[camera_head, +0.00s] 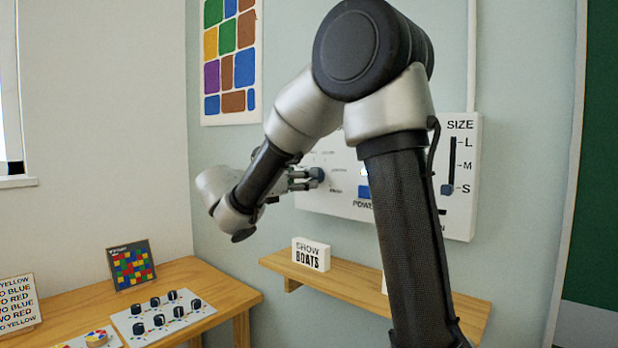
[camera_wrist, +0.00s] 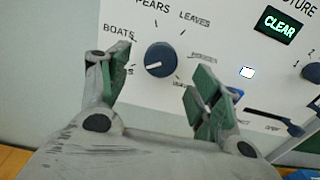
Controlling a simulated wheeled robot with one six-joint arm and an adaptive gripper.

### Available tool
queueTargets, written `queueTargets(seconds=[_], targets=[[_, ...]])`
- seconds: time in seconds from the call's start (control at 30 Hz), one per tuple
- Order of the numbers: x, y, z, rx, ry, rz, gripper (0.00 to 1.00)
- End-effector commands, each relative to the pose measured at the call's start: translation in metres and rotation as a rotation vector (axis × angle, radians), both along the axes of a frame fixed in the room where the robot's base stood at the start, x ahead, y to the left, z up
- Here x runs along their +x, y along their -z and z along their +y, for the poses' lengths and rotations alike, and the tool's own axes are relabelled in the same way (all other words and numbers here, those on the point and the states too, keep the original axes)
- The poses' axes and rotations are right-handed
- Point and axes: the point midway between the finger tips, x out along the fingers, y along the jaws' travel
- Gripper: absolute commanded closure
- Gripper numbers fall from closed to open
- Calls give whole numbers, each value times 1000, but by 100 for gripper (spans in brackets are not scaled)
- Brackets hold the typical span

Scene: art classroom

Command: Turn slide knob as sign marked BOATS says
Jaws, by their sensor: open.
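The dark blue slide knob (camera_wrist: 160,59) is on the white wall panel, ringed by labels. BOATS is at its upper left, PEARS above and LEAVES at upper right; other labels are too small or covered to read. Its white pointer line points left and slightly down, below the word BOATS. The knob also shows in the head view (camera_head: 317,174). My gripper (camera_wrist: 158,80) is open, with one green-padded finger on each side of the knob; contact cannot be told. The white sign (camera_head: 311,254) reading SHOW BOATS stands on the wooden shelf (camera_head: 350,283).
The panel (camera_head: 461,215) also carries a SIZE slider (camera_head: 447,189) set near S, a blue POWER part (camera_head: 364,191) and a lit CLEAR display (camera_wrist: 280,28). A wooden table (camera_head: 240,292) at left holds a board with several black knobs (camera_head: 150,327). My arm hides the panel's middle.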

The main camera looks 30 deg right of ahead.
Motion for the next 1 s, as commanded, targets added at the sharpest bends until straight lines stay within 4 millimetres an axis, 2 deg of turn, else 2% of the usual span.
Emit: queueTargets(seconds=[0.1,0.3,0.67,0.9,1.0], targets=[[6,0,-22,1,5,-1,36],[16,0,-46,2,2,-2,36],[18,0,-52,3,1,-2,36],[18,0,-52,3,1,-2,80],[18,0,-52,3,1,-2,83]])
